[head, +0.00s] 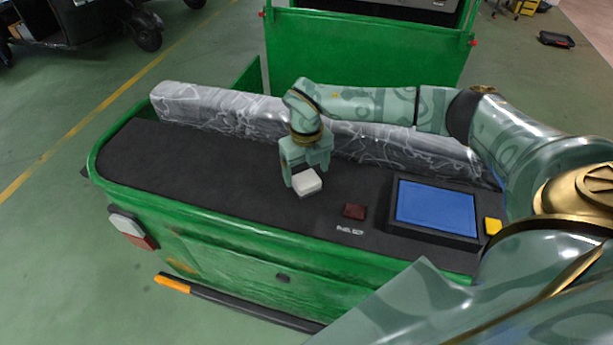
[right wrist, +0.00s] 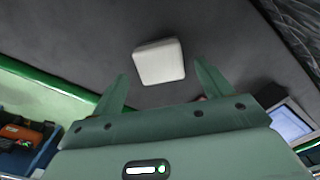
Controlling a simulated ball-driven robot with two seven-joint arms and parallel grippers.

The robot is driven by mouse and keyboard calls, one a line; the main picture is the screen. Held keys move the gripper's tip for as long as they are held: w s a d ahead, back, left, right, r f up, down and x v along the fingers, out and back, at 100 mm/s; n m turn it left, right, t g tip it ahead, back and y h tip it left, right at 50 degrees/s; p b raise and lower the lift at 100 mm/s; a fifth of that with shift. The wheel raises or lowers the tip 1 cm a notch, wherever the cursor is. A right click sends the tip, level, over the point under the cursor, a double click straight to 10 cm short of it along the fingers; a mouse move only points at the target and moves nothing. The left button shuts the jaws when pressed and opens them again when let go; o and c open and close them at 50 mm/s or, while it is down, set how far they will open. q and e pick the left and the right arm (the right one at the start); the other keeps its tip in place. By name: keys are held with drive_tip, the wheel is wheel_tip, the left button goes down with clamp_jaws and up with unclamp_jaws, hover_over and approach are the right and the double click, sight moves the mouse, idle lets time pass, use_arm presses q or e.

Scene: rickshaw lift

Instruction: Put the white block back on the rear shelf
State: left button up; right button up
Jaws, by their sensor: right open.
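The white block (head: 308,183) is on the black rear shelf (head: 190,160) of the green rickshaw, near the middle of its length. My right gripper (head: 305,173) is above and just behind the block, pointing down, and is open. In the right wrist view the block (right wrist: 158,62) shows against the dark surface, in line with the gap between the spread fingers (right wrist: 160,72). The fingers do not close on it; I cannot tell whether they touch it. My left gripper is in neither view.
A grey plastic-wrapped roll (head: 215,108) lies along the shelf's back edge. A blue screen (head: 436,205), a dark red square (head: 354,211) and a yellow piece (head: 492,226) are to the block's right. The shelf's left part is clear. A green vehicle (head: 365,50) stands behind.

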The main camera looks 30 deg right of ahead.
sight(307, 179)
wheel_tip(307, 179, up, 9)
drive_tip(key=shift+f, duration=0.15)
idle(0.5)
